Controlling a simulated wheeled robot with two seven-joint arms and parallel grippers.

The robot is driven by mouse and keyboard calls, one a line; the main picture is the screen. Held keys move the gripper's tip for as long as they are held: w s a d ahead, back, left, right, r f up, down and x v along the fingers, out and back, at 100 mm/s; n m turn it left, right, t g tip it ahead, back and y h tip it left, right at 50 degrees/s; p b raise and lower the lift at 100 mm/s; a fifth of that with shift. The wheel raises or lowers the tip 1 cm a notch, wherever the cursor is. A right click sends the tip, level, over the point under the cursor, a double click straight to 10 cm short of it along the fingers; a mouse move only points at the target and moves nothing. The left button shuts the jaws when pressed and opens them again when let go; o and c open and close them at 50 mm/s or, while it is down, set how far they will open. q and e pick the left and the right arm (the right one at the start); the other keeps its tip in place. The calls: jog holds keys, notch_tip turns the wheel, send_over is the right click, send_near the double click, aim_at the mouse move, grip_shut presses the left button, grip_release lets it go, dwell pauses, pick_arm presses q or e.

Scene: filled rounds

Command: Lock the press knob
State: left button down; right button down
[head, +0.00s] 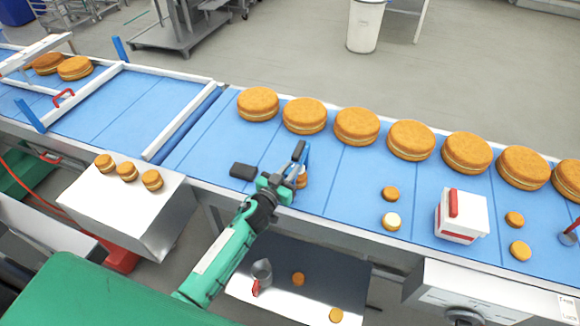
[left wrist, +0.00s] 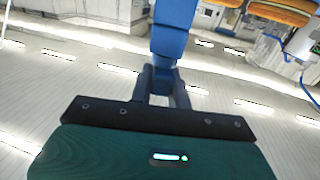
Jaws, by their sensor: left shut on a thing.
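The press knob (head: 463,316) is a dark round knob on the front of a grey-white box (head: 510,290) at the lower right of the head view. It is cut off by the bottom edge, so its setting cannot be read. A small label (head: 567,307), seemingly reading Free and Lock, lies to its right. My left gripper (head: 299,160) is over the blue belt, well to the upper left of the knob. It is shut on a blue bar (left wrist: 172,40), which sticks out beyond the fingers in the left wrist view. My right gripper is not in view.
The blue belt (head: 345,190) carries a row of large filled cakes (head: 411,140), several small rounds (head: 391,221) and a white box with a red handle (head: 463,216). Below are a metal tray (head: 330,270) with a scoop and, at left, a white ledge (head: 125,205) with 3 small rounds.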

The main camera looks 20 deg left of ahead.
pick_arm(q)
jog(key=m+h, duration=0.1)
jog(key=m+g+h+p, duration=0.1)
jog(key=shift+w+a+r+h, duration=0.1)
jog(key=shift+a+h, duration=0.1)
jog(key=shift+h, duration=0.2)
jog(key=shift+m+g+h, duration=0.3)
jog(key=shift+m+h, duration=0.2)
jog(key=shift+h, duration=0.2)
jog(key=shift+m+g+h, duration=0.7)
jog(key=shift+m+h, duration=0.2)
jog(key=shift+h, duration=0.3)
jog(key=shift+w+a+f+m+g+h+b, duration=0.1)
jog(key=shift+f+m+g+h+b, duration=0.15)
jog(key=shift+m+g+h+b, duration=0.75)
jog(key=m+g+h+b, duration=0.1)
jog(key=m+g+b, duration=0.1)
jog(key=g+b, duration=0.2)
jog(key=m+g+h+b, duration=0.2)
jog(key=m+g+b, duration=0.1)
jog(key=b, duration=0.1)
jog(key=m+g+h+b, duration=0.2)
jog(key=m+g+b, duration=0.1)
jog(key=g+b, duration=0.1)
jog(key=shift+w+f+g, duration=0.1)
jog(key=shift+w+g, duration=0.05)
jog(key=shift+g, duration=0.15)
jog(key=shift+r+m+g+b, duration=0.25)
jog(key=shift+m+g+b, duration=0.35)
jog(key=shift+g+b, duration=0.35)
